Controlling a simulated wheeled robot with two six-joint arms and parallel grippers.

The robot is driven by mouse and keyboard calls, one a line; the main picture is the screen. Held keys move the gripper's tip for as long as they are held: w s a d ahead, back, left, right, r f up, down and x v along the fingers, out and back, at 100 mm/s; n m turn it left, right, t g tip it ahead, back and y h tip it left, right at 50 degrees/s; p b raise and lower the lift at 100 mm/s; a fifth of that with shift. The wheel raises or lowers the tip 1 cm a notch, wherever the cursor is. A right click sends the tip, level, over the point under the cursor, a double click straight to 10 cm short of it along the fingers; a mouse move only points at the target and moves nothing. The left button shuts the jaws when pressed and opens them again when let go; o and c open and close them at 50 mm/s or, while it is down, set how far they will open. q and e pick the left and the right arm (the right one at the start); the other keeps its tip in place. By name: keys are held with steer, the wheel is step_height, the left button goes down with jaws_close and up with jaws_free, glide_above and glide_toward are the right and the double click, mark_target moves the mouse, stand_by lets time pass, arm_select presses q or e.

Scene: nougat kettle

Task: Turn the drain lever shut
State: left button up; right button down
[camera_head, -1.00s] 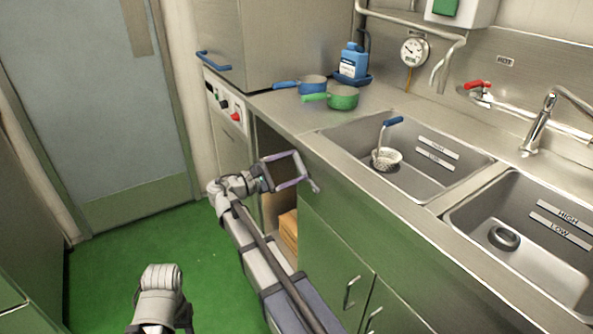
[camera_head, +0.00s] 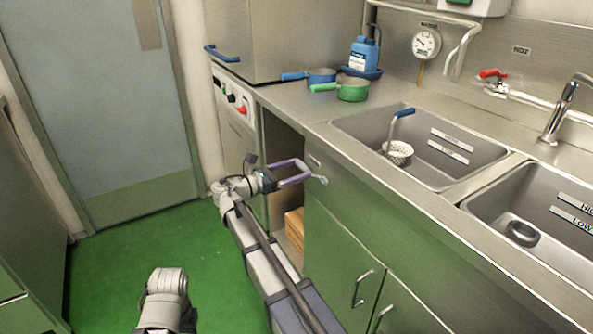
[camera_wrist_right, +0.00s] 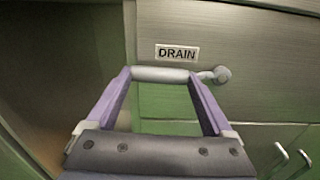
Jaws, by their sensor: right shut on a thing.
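The drain lever (camera_wrist_right: 165,74) is a light grey bar lying level in the right wrist view. Its round pivot (camera_wrist_right: 221,75) is at the right, on the steel panel under the DRAIN label (camera_wrist_right: 177,53). My right gripper (camera_wrist_right: 160,75) has its purple fingers at the two ends of the bar, which it holds between the fingertips. In the head view my right gripper (camera_head: 305,170) is at the cabinet front below the counter edge, and the lever's pivot (camera_head: 320,179) shows just right of it. My left gripper is out of view.
An open cabinet bay with a wooden box (camera_head: 294,228) lies behind my right arm. Green floor is clear at the left.

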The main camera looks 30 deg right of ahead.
steer(key=shift+f, duration=0.25)
stand_by(0.3)
jaws_free()
steer(key=a, duration=0.7)
steer(key=shift+s+a, duration=0.3)
steer(key=shift+a, duration=0.1)
